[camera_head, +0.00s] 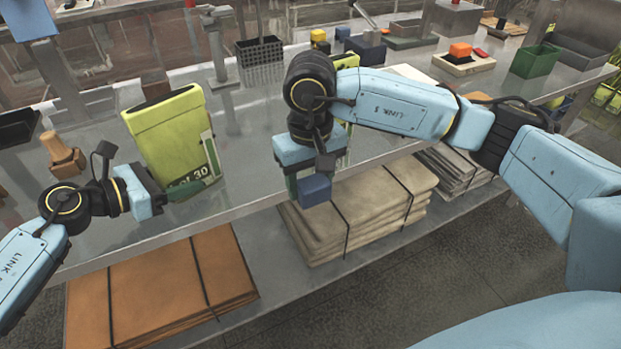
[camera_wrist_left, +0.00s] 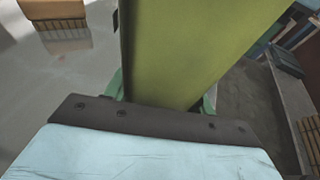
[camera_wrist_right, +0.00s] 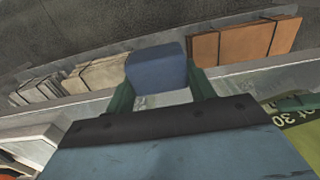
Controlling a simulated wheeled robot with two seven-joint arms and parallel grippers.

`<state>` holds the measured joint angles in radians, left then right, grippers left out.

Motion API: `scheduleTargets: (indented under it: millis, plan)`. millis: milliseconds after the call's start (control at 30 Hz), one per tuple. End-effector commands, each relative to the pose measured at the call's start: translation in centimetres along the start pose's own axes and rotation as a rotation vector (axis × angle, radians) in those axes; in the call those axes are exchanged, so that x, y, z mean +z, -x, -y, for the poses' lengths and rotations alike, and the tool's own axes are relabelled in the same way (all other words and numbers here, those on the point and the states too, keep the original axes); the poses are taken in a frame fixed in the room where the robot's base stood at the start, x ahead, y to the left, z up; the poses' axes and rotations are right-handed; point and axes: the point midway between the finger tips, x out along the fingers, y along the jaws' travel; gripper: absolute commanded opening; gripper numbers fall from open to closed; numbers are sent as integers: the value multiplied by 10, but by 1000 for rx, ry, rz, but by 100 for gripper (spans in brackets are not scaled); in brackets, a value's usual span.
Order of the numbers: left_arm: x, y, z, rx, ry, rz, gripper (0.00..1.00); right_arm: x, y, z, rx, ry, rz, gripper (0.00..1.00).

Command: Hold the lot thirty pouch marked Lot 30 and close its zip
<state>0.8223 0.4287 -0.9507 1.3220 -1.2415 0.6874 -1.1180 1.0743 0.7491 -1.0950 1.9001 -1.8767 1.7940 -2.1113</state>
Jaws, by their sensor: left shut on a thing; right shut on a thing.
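The yellow-green Lot 30 pouch (camera_head: 165,135) stands upright on the bench, its top showing a dark strip. Its label is partly covered by my left gripper (camera_head: 190,190), which is shut on the pouch's lower part. In the left wrist view the pouch (camera_wrist_left: 190,50) rises between the fingers. My right gripper (camera_head: 312,178) is shut on a small blue block (camera_head: 314,190), over the bench's front edge and apart from the pouch, to its right. The block also shows in the right wrist view (camera_wrist_right: 157,68), with part of the pouch (camera_wrist_right: 300,140) at right. I cannot make out the zip's state.
Another yellow-green pouch (camera_head: 345,61) stands behind my right arm. A brown wooden object (camera_head: 62,155) is left of the Lot 30 pouch. Stacked tan sacks (camera_head: 365,205) and brown boards (camera_head: 160,290) lie on the lower shelf. A green bin (camera_head: 535,61) stands at the back right.

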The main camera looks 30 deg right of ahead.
Motion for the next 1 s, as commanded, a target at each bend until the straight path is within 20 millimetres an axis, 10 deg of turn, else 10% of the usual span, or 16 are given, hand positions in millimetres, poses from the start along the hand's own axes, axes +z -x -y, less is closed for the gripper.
scheduleTargets:
  millis: [567,1000]
  plan:
    - [-1,0,0,0,0,-2,42,-5,4,18,-2,-59,-2,31]
    - [-1,0,0,0,0,-2,42,-28,55,168,-1,-639,-7,31]
